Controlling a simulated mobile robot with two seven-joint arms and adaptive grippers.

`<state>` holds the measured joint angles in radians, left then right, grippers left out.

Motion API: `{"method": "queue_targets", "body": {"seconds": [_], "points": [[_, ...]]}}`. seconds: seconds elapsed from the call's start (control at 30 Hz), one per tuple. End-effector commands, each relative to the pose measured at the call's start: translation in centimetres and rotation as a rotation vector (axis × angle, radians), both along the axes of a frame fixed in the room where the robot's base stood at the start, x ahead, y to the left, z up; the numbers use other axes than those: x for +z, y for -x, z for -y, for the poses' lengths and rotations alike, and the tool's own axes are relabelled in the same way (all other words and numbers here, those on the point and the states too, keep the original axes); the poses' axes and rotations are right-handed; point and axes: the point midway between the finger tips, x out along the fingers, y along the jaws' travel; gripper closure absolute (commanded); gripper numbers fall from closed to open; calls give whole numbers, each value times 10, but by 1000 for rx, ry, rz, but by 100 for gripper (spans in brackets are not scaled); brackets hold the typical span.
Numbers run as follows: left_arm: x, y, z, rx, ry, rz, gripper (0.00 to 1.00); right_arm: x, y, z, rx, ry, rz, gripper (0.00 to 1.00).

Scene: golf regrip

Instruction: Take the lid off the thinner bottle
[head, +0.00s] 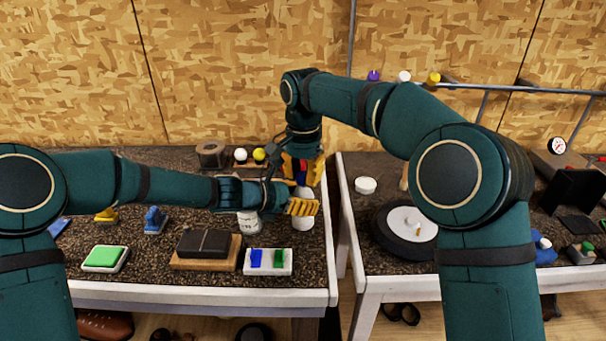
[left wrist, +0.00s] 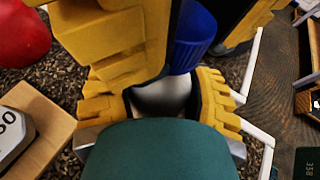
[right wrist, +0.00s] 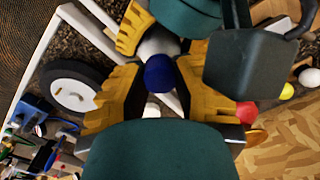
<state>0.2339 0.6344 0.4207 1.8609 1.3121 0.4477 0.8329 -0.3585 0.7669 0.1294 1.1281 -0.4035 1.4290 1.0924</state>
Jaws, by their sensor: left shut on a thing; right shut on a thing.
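The thinner bottle is white (head: 303,224) and stands near the right edge of the left table. My left gripper (head: 301,207) is shut on its body, and the white bottle (left wrist: 162,96) shows between the yellow fingers in the left wrist view. Its blue lid (left wrist: 194,35) is at the bottle's top. My right gripper (head: 303,166) is above the left one and shut on the blue lid (right wrist: 158,73), which shows between its fingers in the right wrist view. I cannot tell whether the lid is loose on the bottle. Fingers hide much of both.
A wider white container (head: 249,222) stands just left, partly behind my left arm. A gap separates this table from the right one, which holds a dark wheel (head: 405,229).

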Motion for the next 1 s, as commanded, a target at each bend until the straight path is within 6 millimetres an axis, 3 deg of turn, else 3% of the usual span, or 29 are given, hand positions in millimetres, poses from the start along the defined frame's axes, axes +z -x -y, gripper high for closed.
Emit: {"method": "queue_targets", "body": {"seconds": [0.37, 0.4, 0.47, 0.77, 1.0], "points": [[1, 0, 1, -1, 1, 1, 100, -1, 0, 0, 62, 1, 0, 100], [1, 0, 1, -1, 1, 1, 100, -1, 0, 0, 62, 1, 0, 69], [1, 0, 1, -1, 1, 1, 100, -1, 0, 0, 62, 1, 0, 49], [0, 0, 0, 0, 1, 0, 100, 1, 0, 0, 61, 0, 0, 49], [0, 0, 0, 0, 1, 0, 100, 27, -1, 0, 60, -2, 2, 49]]}}
